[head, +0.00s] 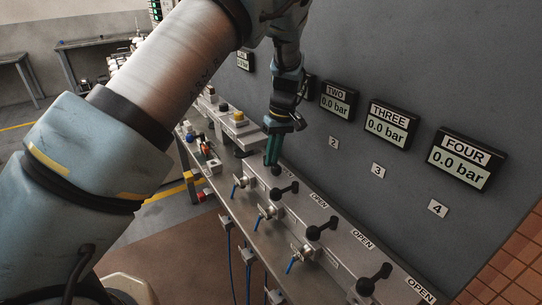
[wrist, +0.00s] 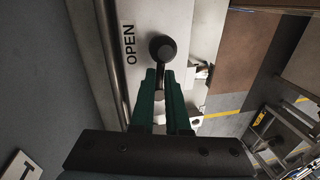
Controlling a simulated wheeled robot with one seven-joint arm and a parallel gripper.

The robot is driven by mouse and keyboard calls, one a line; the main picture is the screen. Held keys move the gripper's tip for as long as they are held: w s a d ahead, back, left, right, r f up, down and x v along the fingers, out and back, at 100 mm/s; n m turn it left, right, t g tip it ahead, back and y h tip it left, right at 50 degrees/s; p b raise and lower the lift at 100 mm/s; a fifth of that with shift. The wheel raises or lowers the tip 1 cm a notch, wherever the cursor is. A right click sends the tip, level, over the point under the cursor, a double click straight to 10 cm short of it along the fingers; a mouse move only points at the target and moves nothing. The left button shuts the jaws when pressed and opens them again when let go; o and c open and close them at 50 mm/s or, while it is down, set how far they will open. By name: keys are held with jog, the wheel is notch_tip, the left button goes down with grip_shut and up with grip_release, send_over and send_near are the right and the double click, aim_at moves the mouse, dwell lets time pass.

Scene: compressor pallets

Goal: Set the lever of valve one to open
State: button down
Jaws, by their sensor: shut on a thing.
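My gripper (head: 272,160) points down at the far end of the row of valves on the bench. In the wrist view its two green fingers (wrist: 162,100) are shut on the lever of valve one (wrist: 163,62), one finger on each side of its arm. The lever's round black end (wrist: 162,47) sticks out past the fingertips; it also shows under the fingers in the head view (head: 276,170). An OPEN label (wrist: 129,43) lies to the left of that end in the wrist view. The lever runs down the picture toward my gripper, not toward the label. The rest of the lever is hidden.
Three more black levers stand nearer along the bench (head: 285,188) (head: 322,228) (head: 373,279). Wall displays TWO (head: 338,102), THREE (head: 388,126) and FOUR (head: 465,160) read 0.0 bar. A display behind my gripper is mostly hidden. Coloured buttons (head: 239,117) sit beyond my gripper.

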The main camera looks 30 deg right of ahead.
jog(key=shift+w+d+n, duration=0.1)
jog(key=shift+n, duration=0.3)
jog(key=c, duration=0.9)
grip_release()
jog(key=shift+r, duration=0.1)
jog(key=r+b, duration=0.1)
jog(key=r, duration=0.2)
jog(key=d+r+b, duration=0.1)
jog(key=r, duration=0.3)
jog(key=d+r+b, duration=0.1)
jog(key=r, duration=0.2)
jog(key=shift+r, duration=0.25)
